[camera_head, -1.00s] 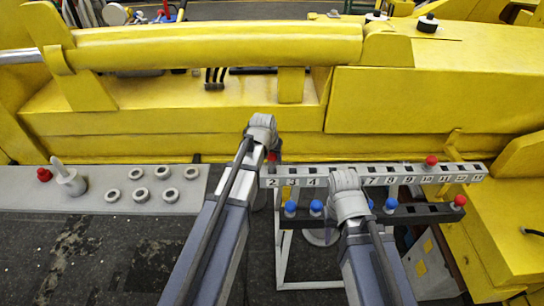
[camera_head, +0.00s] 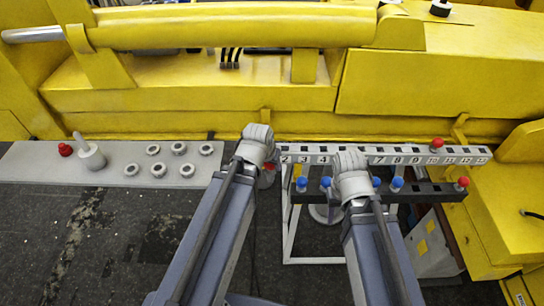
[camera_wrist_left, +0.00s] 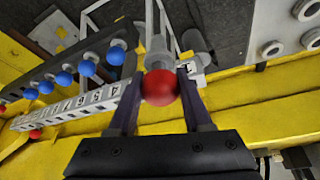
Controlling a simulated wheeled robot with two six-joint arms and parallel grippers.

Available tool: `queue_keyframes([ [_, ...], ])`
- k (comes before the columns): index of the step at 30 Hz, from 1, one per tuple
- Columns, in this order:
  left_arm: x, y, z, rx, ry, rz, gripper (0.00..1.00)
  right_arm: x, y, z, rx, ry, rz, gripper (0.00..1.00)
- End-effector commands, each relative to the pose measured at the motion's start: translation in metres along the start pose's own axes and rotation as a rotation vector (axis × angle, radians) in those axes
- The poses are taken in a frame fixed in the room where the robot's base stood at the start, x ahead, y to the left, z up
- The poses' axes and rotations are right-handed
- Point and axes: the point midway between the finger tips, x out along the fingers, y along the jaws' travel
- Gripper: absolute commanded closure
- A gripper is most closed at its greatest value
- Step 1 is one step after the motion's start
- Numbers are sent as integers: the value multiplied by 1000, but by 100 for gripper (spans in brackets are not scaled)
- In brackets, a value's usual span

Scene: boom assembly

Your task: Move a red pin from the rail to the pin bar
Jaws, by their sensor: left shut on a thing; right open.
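My left gripper (camera_head: 262,160) is by the left end of the white numbered rail (camera_head: 418,149). In the left wrist view its two fingers (camera_wrist_left: 160,104) are shut on a red ball-headed pin (camera_wrist_left: 158,88). Only a bit of that red pin shows in the head view (camera_head: 269,167). Another red pin (camera_head: 437,144) stands in the numbered rail near 10. A dark bar (camera_head: 422,190) in front of the rail carries several blue pins (camera_head: 397,184) and a red pin (camera_head: 462,182) at its right end. My right gripper (camera_head: 352,172) is over the rail's middle; its wrist hides the fingers and some numbers.
A grey plate (camera_head: 40,165) at the left bears several metal rings (camera_head: 179,148), a grey upright piece (camera_head: 91,156) and a red knob (camera_head: 65,149). The yellow boom (camera_head: 200,100) stands close behind the rail. A white frame (camera_head: 288,235) is below the bars.

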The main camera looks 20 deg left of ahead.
Motion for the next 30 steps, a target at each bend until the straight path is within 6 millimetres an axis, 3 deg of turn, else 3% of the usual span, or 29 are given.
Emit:
queue_keyframes([
  [11,0,0,1,0,0,0,100,0,0,0,0,0,0,50],
  [17,12,0,6,0,0,0,100,13,-1,-1,-1,0,0,50],
  [23,47,0,20,0,0,0,100,51,-4,-3,-6,1,1,50],
  [30,114,0,48,0,0,0,100,123,-11,-8,-17,2,3,50],
])
